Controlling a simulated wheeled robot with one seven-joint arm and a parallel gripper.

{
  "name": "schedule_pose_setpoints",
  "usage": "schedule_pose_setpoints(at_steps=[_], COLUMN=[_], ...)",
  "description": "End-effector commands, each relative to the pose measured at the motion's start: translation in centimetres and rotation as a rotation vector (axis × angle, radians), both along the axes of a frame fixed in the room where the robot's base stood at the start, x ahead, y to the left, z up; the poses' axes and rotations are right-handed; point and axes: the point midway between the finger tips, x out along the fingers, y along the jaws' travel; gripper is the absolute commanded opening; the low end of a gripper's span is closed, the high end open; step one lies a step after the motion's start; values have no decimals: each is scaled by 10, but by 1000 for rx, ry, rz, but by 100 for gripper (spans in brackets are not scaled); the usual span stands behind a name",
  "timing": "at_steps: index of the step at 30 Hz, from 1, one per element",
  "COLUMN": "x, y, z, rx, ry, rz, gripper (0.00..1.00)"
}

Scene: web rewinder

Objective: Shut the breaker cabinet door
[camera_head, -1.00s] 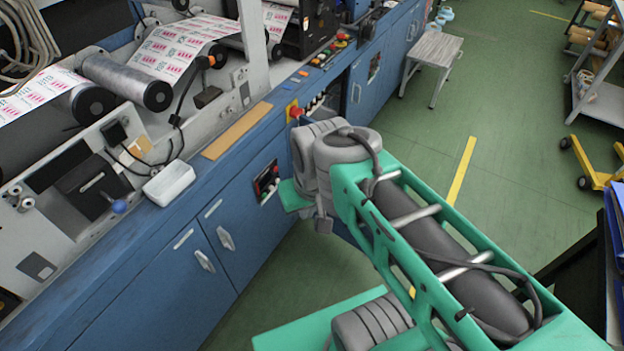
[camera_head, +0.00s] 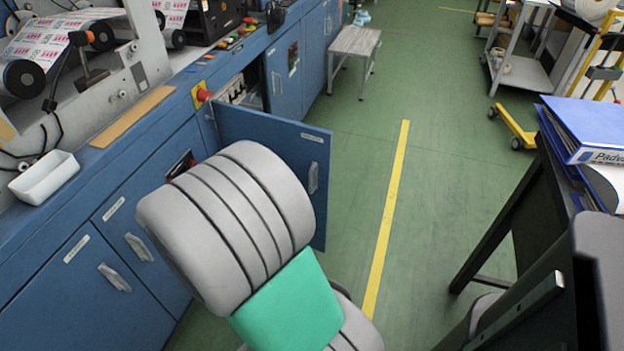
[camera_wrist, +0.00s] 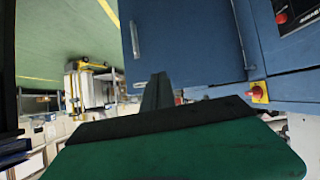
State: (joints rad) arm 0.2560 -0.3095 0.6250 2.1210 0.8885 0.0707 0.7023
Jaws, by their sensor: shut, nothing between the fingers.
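The breaker cabinet door (camera_head: 275,132) is a blue panel standing open in the head view, swung out from the machine's front. Its grey handle (camera_head: 313,178) is near the free edge. Behind it, the cabinet opening (camera_head: 250,92) shows switches inside. My grey arm link hides the door's lower left part. In the wrist view the door (camera_wrist: 190,45) appears as a blue panel with its handle (camera_wrist: 135,38) at the left. My gripper (camera_wrist: 158,80) is shut and empty, with its tip at the panel's lower edge in the picture. I cannot tell whether they touch. The head view hides my gripper.
A red emergency knob (camera_head: 203,95) sticks out of the machine beside the opening. A small grey table (camera_head: 355,45) stands beyond the door. Blue binders (camera_head: 590,125) lie on a dark desk at the right. The green floor right of the door is clear.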

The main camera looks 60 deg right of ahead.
Motion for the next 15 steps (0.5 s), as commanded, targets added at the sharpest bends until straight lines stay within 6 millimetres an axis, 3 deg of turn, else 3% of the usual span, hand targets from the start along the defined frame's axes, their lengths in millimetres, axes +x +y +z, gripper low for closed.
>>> schedule_pose_setpoints(at_steps=[1,3,6,9,15], x=[-18,-38,-54,-60,-61], y=[-29,-59,-80,-86,-105], z=[-49,-57,-60,-55,-48], rx=[-112,-275,-441,-524,-546], ry=[-25,-68,-102,-116,-121], rz=[-76,-139,-162,-156,-157], gripper=[0,0,0,0,0])
